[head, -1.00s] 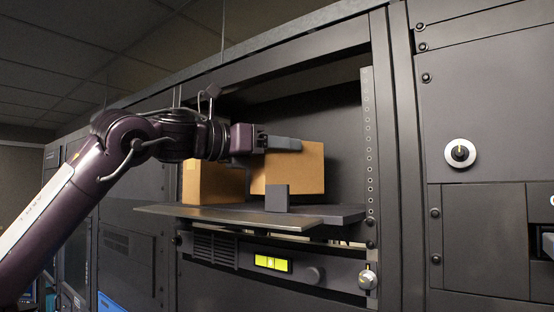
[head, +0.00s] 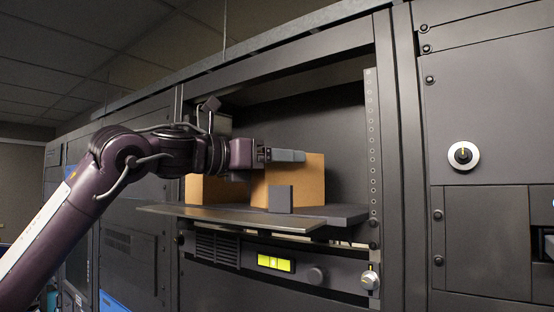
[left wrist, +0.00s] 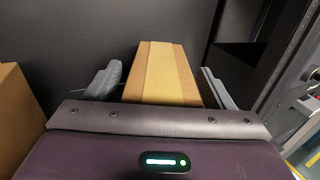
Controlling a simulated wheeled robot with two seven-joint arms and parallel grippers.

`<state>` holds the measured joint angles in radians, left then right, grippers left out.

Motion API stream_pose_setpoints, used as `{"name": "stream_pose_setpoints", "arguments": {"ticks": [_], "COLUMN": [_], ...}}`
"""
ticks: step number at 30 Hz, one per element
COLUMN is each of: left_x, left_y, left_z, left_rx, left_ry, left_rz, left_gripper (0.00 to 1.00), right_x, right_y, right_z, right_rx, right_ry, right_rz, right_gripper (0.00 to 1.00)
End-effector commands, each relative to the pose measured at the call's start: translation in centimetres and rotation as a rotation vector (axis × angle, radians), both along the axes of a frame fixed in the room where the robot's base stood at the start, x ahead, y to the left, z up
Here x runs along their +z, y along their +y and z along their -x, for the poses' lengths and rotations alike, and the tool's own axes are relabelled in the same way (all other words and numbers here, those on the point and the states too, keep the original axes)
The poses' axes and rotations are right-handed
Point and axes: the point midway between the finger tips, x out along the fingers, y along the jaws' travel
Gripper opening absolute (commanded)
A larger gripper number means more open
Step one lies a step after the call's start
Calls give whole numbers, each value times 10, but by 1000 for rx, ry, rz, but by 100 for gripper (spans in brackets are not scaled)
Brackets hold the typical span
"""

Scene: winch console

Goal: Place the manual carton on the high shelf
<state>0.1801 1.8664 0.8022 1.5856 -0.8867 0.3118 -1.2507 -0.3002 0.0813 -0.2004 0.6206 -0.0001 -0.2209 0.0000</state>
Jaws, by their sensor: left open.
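The manual carton (head: 305,182), a brown cardboard box, rests on the high shelf (head: 230,218) inside the rack bay. In the left wrist view the carton (left wrist: 162,75) shows a lighter tape band along its top. My left gripper (head: 287,156) is at the carton's upper part, with one finger on either side. It is open, with a gap visible on both sides in the left wrist view. The carton's left part is partly hidden by the gripper in the head view. My right gripper is not in view.
A second brown box (head: 212,191) stands on the shelf left of the carton, partly behind my arm. A small dark upright block (head: 280,199) stands in front of the carton. A perforated rail (head: 372,150) bounds the bay at right. A panel with a lit display (head: 273,263) is below.

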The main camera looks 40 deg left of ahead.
Motion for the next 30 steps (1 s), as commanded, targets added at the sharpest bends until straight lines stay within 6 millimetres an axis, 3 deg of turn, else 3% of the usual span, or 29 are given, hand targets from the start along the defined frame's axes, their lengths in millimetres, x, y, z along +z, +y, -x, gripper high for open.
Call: {"name": "stream_pose_setpoints", "arguments": {"ticks": [5,18,24,30], "left_x": [-1,-1,0,1], "left_y": [4,28,33,33], "left_z": [13,98,114,116], "left_rx": [0,2,0,-1], "left_ry": [-4,-4,-1,0], "left_rz": [-1,-1,-1,0], "left_gripper": [76,76,76,76], "right_x": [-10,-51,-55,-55], "right_y": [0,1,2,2], "right_z": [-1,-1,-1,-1], "right_rx": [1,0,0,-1], "right_ry": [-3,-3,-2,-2], "right_rz": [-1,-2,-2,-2], "right_gripper": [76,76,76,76]}}
